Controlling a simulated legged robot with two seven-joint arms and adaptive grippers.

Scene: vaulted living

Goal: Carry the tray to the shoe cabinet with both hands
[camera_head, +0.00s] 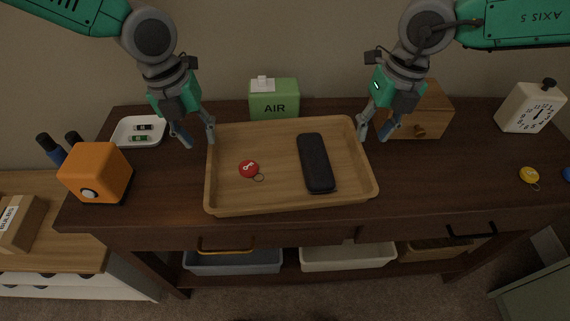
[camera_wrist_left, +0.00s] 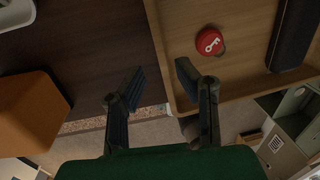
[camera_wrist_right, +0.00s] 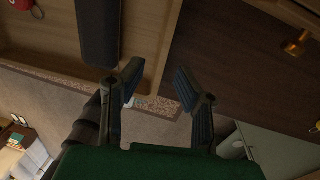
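A wooden tray (camera_head: 290,207) lies on the dark wooden cabinet top. In it are a red round key tag (camera_head: 249,169) and a black oblong case (camera_head: 316,163). My left gripper (camera_head: 196,143) is open at the tray's left wall; in the left wrist view (camera_wrist_left: 155,80) one finger is by the tray wall and the other outside it. My right gripper (camera_head: 373,137) is open at the tray's right wall; in the right wrist view (camera_wrist_right: 156,72) its fingers are apart, with the wall near the left finger. Whether any finger touches the tray cannot be told. Which furniture is the shoe cabinet is unclear.
An orange box (camera_head: 96,173) and a white dish (camera_head: 138,132) stand left of the tray. A green AIR box (camera_head: 274,99) is behind it. A wooden box (camera_head: 423,112), a white timer (camera_head: 530,107) and a yellow tag (camera_head: 529,175) are to the right. A lower light-wood unit (camera_head: 62,240) stands at left.

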